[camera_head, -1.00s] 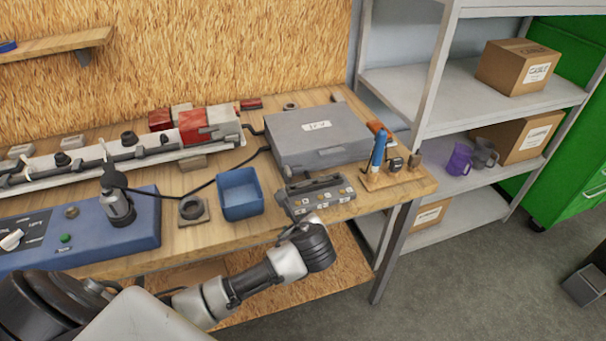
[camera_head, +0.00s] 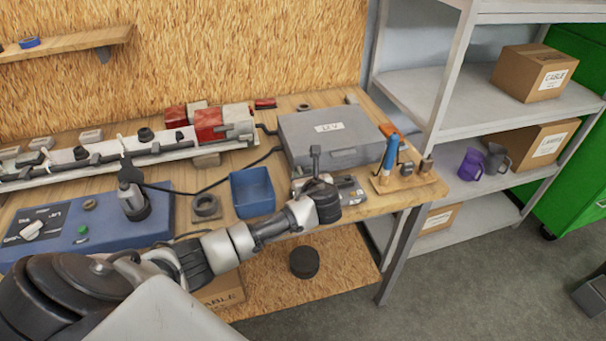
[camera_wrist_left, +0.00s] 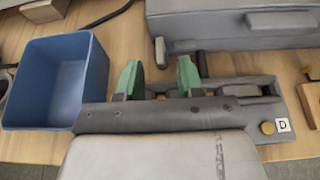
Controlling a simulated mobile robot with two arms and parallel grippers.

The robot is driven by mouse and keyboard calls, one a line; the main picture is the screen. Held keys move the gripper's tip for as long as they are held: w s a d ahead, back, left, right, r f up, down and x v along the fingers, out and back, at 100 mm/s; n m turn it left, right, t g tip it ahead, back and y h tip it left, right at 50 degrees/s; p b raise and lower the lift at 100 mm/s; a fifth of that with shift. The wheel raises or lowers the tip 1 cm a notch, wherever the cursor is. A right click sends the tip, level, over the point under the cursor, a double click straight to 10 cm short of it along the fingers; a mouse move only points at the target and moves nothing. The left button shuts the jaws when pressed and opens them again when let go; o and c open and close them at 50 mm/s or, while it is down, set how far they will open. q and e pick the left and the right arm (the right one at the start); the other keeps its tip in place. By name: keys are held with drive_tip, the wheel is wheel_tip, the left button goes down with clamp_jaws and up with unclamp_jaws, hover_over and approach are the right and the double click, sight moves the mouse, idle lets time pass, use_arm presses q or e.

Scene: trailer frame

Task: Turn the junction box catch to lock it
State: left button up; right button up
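The junction box appears to be the grey lidded box (camera_head: 335,138) with a white label at the back right of the bench. Its front also shows in the left wrist view (camera_wrist_left: 235,30). A small grey upright lever (camera_wrist_left: 160,52), possibly the catch, stands at its front edge. My left gripper (camera_wrist_left: 159,75) is open, its two green fingers apart with nothing gripped between them. The fingers point toward the box front, short of it. In the head view the left gripper (camera_head: 316,155) is over the terminal block in front of the box. My right gripper is not in view.
A grey terminal block (camera_head: 350,190) lies under my left gripper, largely hidden. A blue bin (camera_head: 252,192) stands to its left. A wooden tool stand (camera_head: 410,180) with a blue-handled tool is at right. A black cable crosses the bench left of the box.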

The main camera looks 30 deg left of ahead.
use_arm(q)
drive_tip(key=shift+x, duration=1)
clamp_jaws()
drive_tip(key=shift+w+d+n+g+y+p, duration=0.25)
drive_tip(key=shift+n+g+y+p, duration=0.15)
drive_tip(key=shift+n+g, duration=0.35)
drive_tip(key=shift+w+d+f+n+g+y, duration=0.15)
drive_tip(key=shift+n+g+y, duration=0.25)
drive_tip(key=shift+n+g, duration=0.4)
drive_tip(key=shift+w+r+n+g+y, duration=0.1)
drive_tip(key=shift+w+n+g+y, duration=0.25)
drive_tip(key=shift+n+g, duration=0.4)
drive_tip(key=shift+s, duration=0.1)
unclamp_jaws()
